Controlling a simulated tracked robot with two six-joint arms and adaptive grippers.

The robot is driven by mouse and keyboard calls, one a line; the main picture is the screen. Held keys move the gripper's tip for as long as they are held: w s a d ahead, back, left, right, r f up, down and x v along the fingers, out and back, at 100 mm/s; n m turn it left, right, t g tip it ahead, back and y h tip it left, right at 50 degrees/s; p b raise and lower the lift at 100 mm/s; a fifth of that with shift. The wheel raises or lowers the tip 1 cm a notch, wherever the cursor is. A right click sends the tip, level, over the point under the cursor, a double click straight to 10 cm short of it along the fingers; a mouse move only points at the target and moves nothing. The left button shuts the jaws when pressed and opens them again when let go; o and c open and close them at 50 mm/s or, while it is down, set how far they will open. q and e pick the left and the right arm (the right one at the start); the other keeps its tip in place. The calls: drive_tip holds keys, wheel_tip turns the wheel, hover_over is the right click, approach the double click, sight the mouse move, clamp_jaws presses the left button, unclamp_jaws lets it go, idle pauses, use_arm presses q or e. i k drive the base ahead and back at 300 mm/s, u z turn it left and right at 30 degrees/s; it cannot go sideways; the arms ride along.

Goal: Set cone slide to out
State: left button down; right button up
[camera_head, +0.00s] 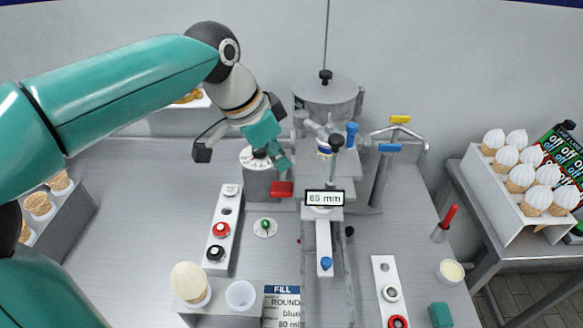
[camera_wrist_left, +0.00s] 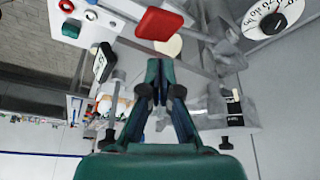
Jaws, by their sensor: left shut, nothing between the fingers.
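My left gripper (camera_head: 272,143) hangs from its teal arm, left of the steel machine column and just above a red block-shaped handle (camera_head: 282,189). Its fingers are together and hold nothing. In the left wrist view the shut fingertips (camera_wrist_left: 160,68) point toward the red handle (camera_wrist_left: 159,24), with a visible gap. A narrow metal slide rail (camera_head: 324,238) runs forward from the machine, with a blue knob (camera_head: 326,264) near its front end. I cannot tell for certain which part is the cone slide. My right gripper is not in view.
A readout (camera_head: 324,198) shows 65 mm. A dial (camera_head: 256,158) stands beside the gripper. A button strip (camera_head: 223,229) lies left of the rail, another (camera_head: 388,292) right. A cone (camera_head: 190,281) and cup (camera_head: 241,294) stand in front. The table's left middle is clear.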

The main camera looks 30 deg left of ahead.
sight(323, 227)
drive_tip(key=k, duration=1)
